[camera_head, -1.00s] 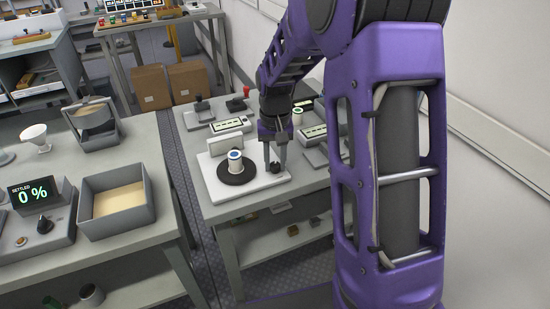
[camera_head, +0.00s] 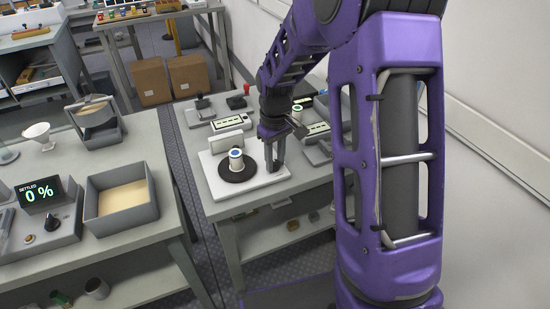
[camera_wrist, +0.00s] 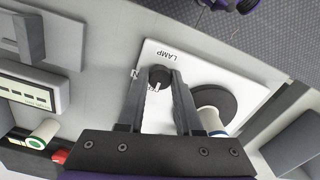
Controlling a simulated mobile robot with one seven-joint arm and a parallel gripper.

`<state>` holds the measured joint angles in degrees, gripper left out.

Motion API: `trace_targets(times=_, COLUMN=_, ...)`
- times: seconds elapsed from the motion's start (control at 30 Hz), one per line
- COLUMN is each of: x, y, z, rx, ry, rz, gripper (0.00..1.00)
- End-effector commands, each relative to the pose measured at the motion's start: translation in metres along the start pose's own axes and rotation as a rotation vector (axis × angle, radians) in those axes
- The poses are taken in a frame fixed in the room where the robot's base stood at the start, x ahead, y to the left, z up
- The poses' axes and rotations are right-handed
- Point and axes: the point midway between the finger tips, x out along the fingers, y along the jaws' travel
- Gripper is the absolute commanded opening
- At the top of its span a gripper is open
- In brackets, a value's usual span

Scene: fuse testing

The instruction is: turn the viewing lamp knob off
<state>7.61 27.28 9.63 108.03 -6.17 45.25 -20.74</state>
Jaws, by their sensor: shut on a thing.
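The white viewing lamp base (camera_wrist: 215,68) has a round dark turntable (camera_wrist: 224,104) with a white spool-like cylinder (camera_head: 236,160) standing on it. In the wrist view the black lamp knob (camera_wrist: 160,77) sits by the upside-down "LAMP" print, its white pointer mark toward my gripper's palm. A letter N shows beside the left finger; the rest of that print is hidden. My gripper (camera_wrist: 157,80) has its two fingers on either side of the knob, shut on it. In the head view my gripper (camera_head: 275,170) reaches down to the base's front right corner and hides the knob.
The base stands on a grey bench (camera_head: 250,207). Behind it are a meter-like box (camera_head: 231,122) and small devices. A left bench holds a grey open tray (camera_head: 121,226) and a display (camera_head: 39,193) reading 0 %. An aisle separates the benches.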

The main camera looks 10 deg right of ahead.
Motion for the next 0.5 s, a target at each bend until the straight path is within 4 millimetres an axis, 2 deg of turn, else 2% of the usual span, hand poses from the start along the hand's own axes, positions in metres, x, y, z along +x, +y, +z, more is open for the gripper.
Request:
trace_targets(times=0.4, x=-0.0014, y=0.0005, z=-0.0013, rx=-0.01, ry=0.004, rz=0.003, gripper=0.0)
trace_targets(times=0.43, x=-0.0013, y=0.0005, z=-0.0013, rx=-0.01, ry=0.004, rz=0.003, gripper=0.35)
trace_targets(times=0.5, x=-0.0012, y=0.0004, z=-0.0012, rx=-0.01, ry=0.004, rz=0.002, gripper=0.48)
